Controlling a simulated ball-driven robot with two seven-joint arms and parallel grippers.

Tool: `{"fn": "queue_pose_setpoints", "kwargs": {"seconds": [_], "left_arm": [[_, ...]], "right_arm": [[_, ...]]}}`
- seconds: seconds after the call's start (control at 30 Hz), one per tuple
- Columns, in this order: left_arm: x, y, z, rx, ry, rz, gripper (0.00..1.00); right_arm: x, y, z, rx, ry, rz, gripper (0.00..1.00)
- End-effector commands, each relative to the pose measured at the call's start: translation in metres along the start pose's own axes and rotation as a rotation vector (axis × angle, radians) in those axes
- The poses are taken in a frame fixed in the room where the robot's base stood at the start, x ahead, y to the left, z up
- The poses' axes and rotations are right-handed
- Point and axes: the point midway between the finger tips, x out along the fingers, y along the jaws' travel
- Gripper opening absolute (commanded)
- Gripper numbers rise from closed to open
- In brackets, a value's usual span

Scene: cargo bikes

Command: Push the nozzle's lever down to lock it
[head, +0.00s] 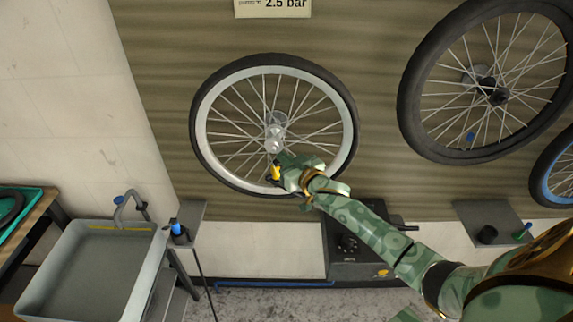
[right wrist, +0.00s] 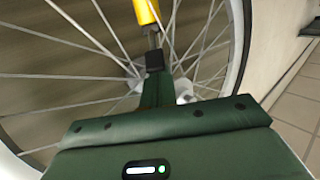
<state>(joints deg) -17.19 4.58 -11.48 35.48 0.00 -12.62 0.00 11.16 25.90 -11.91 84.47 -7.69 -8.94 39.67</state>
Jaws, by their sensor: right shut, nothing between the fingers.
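The wheel (head: 201,125) with a pale rim and dark tyre hangs on the striped wall. A small yellow-and-black part (head: 275,171), which looks like the nozzle with its lever, is at the wheel's lower rim. In the right wrist view a yellow cylinder (right wrist: 146,12) on a grey stem shows just beyond the fingers. My right gripper (head: 281,162) is shut and empty close beside the yellow part; I cannot tell whether they touch. Its dark fingertips (right wrist: 155,62) are together in the right wrist view. The lever's exact angle is unclear. My left gripper is out of view.
More wheels hang at the right, one with a dark tyre (head: 411,105) and one blue-rimmed (head: 548,190). Below are a grey sink (head: 60,300), a small shelf (head: 195,212) with a blue-topped item, a dark box (head: 350,268) and another shelf (head: 475,215).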

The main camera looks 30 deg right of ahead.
Motion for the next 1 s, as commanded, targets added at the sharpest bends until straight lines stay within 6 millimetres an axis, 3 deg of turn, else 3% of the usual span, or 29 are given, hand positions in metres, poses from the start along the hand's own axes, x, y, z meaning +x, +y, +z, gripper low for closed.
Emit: {"fn": "queue_pose_setpoints", "kwargs": {"seconds": [0.37,1.0], "left_arm": [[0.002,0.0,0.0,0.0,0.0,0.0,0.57],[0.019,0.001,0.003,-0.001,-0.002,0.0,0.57]], "right_arm": [[0.0,0.0,0.002,0.0,0.0,0.0,0.0],[0.003,0.0,0.028,0.0,-0.001,0.001,0.0]]}}
